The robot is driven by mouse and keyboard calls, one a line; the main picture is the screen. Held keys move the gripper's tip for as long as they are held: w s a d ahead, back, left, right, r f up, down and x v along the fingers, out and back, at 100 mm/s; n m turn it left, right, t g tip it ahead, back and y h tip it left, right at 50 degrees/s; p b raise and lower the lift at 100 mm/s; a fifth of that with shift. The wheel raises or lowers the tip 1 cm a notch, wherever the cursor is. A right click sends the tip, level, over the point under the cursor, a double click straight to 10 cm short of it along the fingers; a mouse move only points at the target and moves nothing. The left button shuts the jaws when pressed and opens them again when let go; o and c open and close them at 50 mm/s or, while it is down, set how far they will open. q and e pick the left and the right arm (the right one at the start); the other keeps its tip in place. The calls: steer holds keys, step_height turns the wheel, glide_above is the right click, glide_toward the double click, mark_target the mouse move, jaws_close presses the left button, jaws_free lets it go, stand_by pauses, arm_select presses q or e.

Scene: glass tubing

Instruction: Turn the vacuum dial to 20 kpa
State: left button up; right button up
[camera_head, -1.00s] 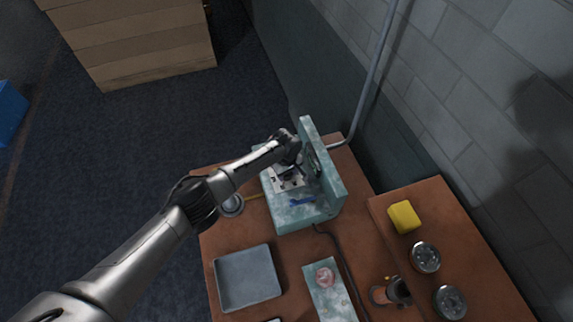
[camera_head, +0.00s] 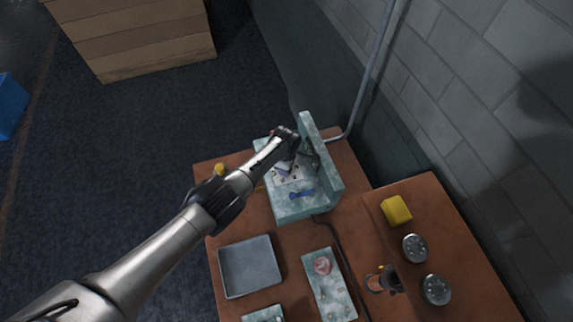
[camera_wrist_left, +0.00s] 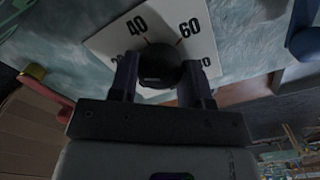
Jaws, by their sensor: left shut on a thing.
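In the left wrist view the vacuum dial shows a white face plate (camera_wrist_left: 105,42) with 40 and 60 readable. Lower numbers on both sides are partly hidden by my fingers. Its dark round knob (camera_wrist_left: 160,68) sits between the two fingers of my left gripper (camera_wrist_left: 160,78), which is shut on it. Red marks show by the 40 and the 60; which way the knob points I cannot tell. In the head view the left gripper (camera_head: 291,157) is at the teal panel unit (camera_head: 295,210), largely covering the dial. My right gripper is not in view.
A blue handle (camera_head: 302,194) lies close beside the dial. In the wrist view a red bar (camera_wrist_left: 45,95) and a yellowish knob (camera_wrist_left: 35,71) are at left. A grey tray (camera_head: 250,267) is in front; a yellow block (camera_head: 396,210) is on the right table.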

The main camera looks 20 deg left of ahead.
arm_select(q)
steer(key=shift+w+r, duration=0.1)
steer(key=shift+r, duration=0.05)
stand_by(0.3)
steer(key=o, duration=0.9)
step_height(320, 180, up, 6)
steer(key=p, duration=0.3)
steer(key=shift+r+p, duration=0.15)
steer(key=shift+p, duration=0.25)
steer(key=shift+r+p, duration=0.35)
steer(key=shift+r, duration=3.3)
steer(key=shift+f, duration=0.1)
